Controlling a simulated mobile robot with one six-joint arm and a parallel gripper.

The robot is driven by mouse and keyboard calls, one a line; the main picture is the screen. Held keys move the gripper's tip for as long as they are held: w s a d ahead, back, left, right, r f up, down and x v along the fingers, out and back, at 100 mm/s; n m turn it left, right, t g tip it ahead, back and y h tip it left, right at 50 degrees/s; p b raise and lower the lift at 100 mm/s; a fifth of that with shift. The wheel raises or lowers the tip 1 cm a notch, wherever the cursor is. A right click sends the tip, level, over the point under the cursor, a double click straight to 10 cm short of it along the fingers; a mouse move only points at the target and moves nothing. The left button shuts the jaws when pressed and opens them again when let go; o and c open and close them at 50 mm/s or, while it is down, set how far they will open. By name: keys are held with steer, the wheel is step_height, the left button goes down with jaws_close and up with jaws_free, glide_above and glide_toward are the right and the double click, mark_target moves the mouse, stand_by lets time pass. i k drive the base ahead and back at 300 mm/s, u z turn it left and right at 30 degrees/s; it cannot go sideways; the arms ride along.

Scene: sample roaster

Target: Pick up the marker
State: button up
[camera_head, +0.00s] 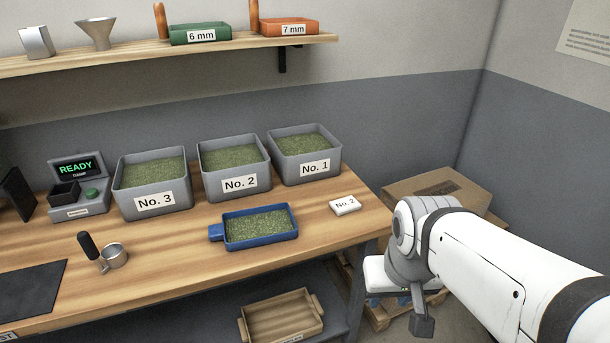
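The marker is most likely the small white block (345,205) labelled "No. 2". It lies flat on the wooden bench near its right end, to the right of the blue tray and in front of the No. 1 bin. Nothing touches it. My arm reaches in from the right edge, and its grey joint is right of the bench. The end of my arm (422,322) hangs low beyond the bench's right end, to the right of the block and apart from it. The fingers cannot be made out clearly, and I see nothing held.
A blue tray (260,228) of green beans is left of the block. Grey bins No. 1 (314,168), No. 2 (239,184) and No. 3 (154,202) stand behind. A cardboard box (400,187) is at the right. The bench's front right corner is clear.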

mark_target(344, 205)
steer(key=i, duration=1)
steer(key=u, duration=0.05)
